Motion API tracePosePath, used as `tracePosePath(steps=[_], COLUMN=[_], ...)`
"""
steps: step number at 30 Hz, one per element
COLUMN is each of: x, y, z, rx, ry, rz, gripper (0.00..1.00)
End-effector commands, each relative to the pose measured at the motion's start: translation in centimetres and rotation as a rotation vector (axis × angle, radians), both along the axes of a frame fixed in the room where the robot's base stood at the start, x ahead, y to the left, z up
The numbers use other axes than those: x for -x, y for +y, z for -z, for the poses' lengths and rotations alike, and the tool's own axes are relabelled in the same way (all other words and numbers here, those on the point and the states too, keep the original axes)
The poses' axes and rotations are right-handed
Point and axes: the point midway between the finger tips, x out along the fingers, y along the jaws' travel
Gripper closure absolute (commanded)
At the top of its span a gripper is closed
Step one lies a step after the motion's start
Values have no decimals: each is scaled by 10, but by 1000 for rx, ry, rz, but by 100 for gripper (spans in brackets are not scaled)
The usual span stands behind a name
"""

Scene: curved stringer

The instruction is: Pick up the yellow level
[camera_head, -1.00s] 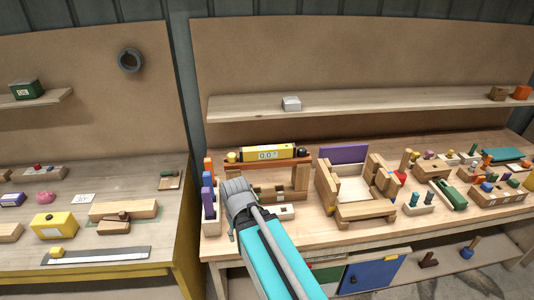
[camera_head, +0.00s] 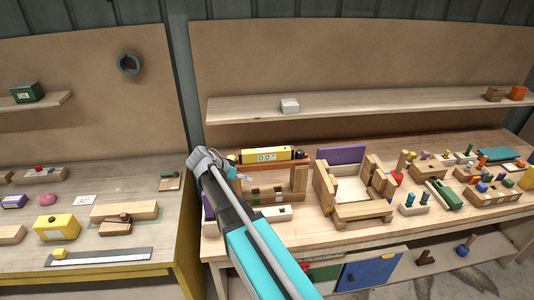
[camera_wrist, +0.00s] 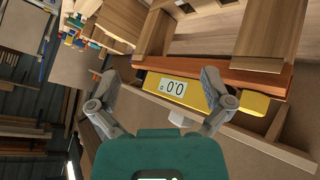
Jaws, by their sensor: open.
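The yellow level (camera_head: 280,154) has a white display reading 0.0. It lies on a reddish-brown bar (camera_head: 300,161) atop a wooden frame at the back of the right bench. In the wrist view the level (camera_wrist: 244,102) lies at a slant beyond my fingers, along the reddish bar (camera_wrist: 215,70). My gripper (camera_wrist: 161,76) is open and empty, its fingers spread apart on either side of the level's display. No contact with the level can be made out.
A wooden shelf (camera_head: 380,103) with a white block (camera_head: 290,105) runs above the bench. Right of the frame stand a wooden box structure (camera_head: 349,211) with a purple panel (camera_head: 342,155) and several small blocks. A gap separates the left bench (camera_head: 150,180).

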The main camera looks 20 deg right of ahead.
Motion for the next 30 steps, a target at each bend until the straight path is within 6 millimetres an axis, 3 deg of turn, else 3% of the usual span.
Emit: tracePosePath(steps=[1, 3, 12, 30], x=[-19, -36, -80, -85], y=[0, -2, -1, -3], z=[-12, -26, -69, -74], rx=[51, 121, 315, 344], ry=[-55, -142, -428, -483], rz=[40, 100, 240, 259], gripper=[0, 0, 0, 0])
